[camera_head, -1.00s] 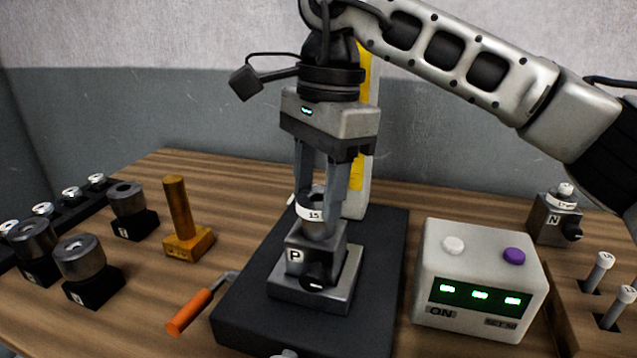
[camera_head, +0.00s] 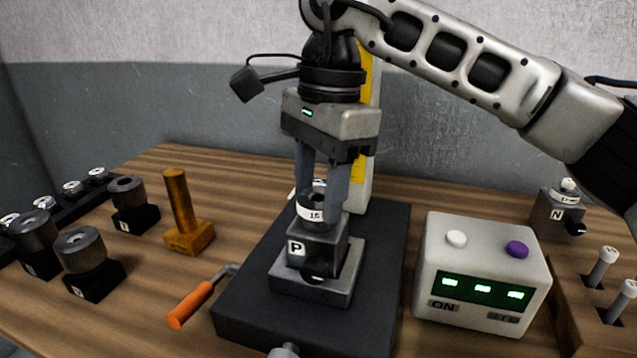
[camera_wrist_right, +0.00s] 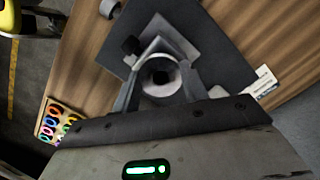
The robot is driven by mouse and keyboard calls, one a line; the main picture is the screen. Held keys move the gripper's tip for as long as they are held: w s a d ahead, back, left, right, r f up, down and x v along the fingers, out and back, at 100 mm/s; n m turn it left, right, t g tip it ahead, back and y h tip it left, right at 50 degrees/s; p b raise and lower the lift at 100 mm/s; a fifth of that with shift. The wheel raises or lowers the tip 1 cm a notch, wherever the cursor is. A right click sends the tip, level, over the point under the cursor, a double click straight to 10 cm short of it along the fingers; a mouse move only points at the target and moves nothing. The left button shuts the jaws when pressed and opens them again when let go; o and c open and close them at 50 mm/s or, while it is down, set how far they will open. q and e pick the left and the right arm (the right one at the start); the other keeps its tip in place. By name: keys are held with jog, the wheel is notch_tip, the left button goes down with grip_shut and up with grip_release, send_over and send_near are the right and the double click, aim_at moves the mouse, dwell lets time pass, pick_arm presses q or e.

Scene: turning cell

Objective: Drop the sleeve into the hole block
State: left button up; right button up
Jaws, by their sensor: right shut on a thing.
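The sleeve (camera_head: 314,199) is a dark grey ring-shaped cylinder with a white "15" label. My right gripper (camera_head: 321,203) is shut on it and holds it upright from above. The hole block (camera_head: 325,250) is a grey block marked "P" with a black knob on its front. The sleeve is directly over the block, its lower end at the block's top; I cannot tell how far it is inside. In the right wrist view the sleeve's round bore (camera_wrist_right: 160,76) shows between the fingers. My left gripper is not in view.
The block's base sits on a black plate (camera_head: 250,310). An orange-handled tool (camera_head: 190,305) and a brass stand (camera_head: 188,235) are to the left, with several dark cylinders on black bases beyond. A white control box (camera_head: 480,275) with green displays is to the right, near block "N" (camera_head: 558,213).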

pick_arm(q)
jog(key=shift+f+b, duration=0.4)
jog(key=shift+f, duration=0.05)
pick_arm(e)
jog(key=shift+f, duration=0.65)
jog(key=o, duration=1.4)
jog(key=shift+c, duration=0.2)
pick_arm(q)
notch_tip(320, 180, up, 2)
jog(key=p, duration=0.3)
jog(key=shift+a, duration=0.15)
pick_arm(e)
notch_tip(320, 180, up, 16)
jog(key=w+d, duration=0.1)
jog(key=shift+d, duration=0.25)
